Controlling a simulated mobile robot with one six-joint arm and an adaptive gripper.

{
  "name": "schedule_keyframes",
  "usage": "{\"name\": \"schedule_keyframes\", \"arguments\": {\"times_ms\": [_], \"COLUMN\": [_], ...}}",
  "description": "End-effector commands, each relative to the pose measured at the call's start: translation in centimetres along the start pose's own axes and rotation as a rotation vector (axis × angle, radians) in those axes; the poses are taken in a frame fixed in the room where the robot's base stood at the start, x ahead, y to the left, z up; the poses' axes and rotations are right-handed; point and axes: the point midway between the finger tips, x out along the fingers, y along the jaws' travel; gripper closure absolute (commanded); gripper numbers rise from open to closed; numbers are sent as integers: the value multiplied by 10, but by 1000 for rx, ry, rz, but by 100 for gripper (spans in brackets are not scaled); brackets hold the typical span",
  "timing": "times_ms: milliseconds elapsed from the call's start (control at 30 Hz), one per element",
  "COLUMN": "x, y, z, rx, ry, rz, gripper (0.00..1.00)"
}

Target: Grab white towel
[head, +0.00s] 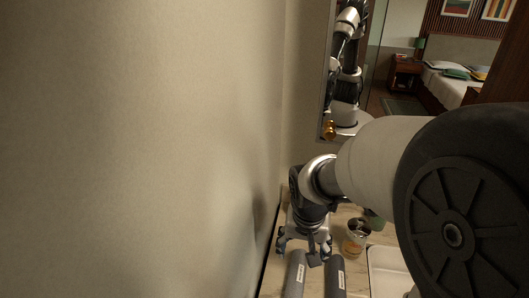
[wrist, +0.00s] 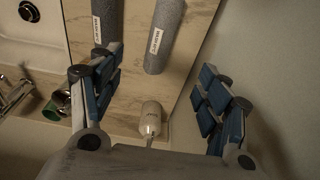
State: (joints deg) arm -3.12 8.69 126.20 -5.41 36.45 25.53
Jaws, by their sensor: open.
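No plainly white towel shows. Two grey, rolled, towel-like cylinders with small white labels lie side by side on the counter. In the head view the left roll (head: 296,274) and the right roll (head: 335,277) are at the bottom. In the wrist view one roll (wrist: 109,20) is at top left and the other roll (wrist: 163,35) is right of it; their far ends are cut off. My gripper (head: 305,250) is by the rolls' near ends. In the wrist view my gripper (wrist: 160,68) has its fingers spread wide, with nothing held.
A small white bottle-like object (wrist: 151,119) stands between the fingers in the wrist view. A white sink (head: 388,262), a cup (head: 356,236) and a green item (wrist: 52,110) are to one side. A bare wall (head: 150,150) borders the counter.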

Motion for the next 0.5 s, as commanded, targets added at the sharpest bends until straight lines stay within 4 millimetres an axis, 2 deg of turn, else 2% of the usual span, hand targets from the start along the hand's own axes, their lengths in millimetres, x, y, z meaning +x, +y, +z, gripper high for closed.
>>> {"name": "schedule_keyframes", "arguments": {"times_ms": [33, 267, 500], "x": [9, 36, 89], "y": [-2, -4, -3], "z": [-2, -4, -2], "rx": [6, 19, 18], "ry": [-8, -16, -18], "rz": [4, 8, 8], "gripper": [30, 30, 30]}}
